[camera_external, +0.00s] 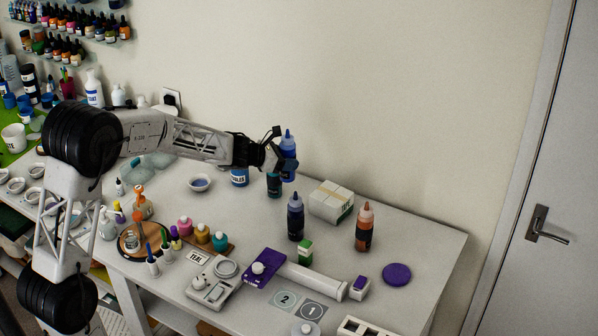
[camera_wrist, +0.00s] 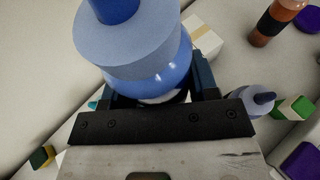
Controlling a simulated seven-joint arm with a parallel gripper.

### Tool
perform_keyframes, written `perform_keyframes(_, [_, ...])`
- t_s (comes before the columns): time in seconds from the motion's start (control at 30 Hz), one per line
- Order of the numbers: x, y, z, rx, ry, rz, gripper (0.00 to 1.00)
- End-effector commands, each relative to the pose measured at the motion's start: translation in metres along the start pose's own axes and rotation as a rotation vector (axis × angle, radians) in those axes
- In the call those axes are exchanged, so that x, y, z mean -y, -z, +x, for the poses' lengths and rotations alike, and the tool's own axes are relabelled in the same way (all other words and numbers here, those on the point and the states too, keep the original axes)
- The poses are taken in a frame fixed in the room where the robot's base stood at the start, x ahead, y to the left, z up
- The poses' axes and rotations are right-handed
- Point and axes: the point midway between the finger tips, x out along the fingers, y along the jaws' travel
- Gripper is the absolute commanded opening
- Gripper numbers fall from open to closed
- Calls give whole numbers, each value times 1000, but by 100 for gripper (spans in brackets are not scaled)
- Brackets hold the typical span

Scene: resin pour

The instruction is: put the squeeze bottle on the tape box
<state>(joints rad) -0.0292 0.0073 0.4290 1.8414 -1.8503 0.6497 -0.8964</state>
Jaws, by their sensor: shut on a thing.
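My gripper (camera_external: 280,158) is shut on a blue squeeze bottle (camera_external: 288,143) and holds it upright, raised above the back of the table. In the wrist view the bottle's blue body and pale collar (camera_wrist: 125,48) fill the space between my fingers; its lower part is mostly hidden. The tape box (camera_external: 331,203), a white box with a green label, stands on the table to the right of and below the held bottle. Its top (camera_wrist: 203,42) also shows in the wrist view, apart from the bottle. Nothing is seen on its top.
A dark blue bottle (camera_external: 296,218) stands close in front of the tape box, and an orange-brown bottle (camera_external: 363,228) stands to its right. A green-and-white block (camera_external: 305,251), purple box (camera_external: 264,267) and purple disc (camera_external: 397,274) lie nearer. A teal bottle (camera_external: 273,185) stands below my gripper.

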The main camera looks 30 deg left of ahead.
Motion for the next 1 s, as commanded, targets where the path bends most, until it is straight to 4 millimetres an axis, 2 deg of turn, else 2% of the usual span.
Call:
perform_keyframes(0.03, [5,-11,13,3,-3,0,24])
perform_keyframes(0.2, [18,-40,50,4,-26,-15,24])
perform_keyframes(0.43, [36,-71,88,7,-49,-35,24])
perform_keyframes(0.63, [44,-84,103,8,-59,-45,24])
perform_keyframes(1.0, [45,-86,105,8,-61,-47,24])
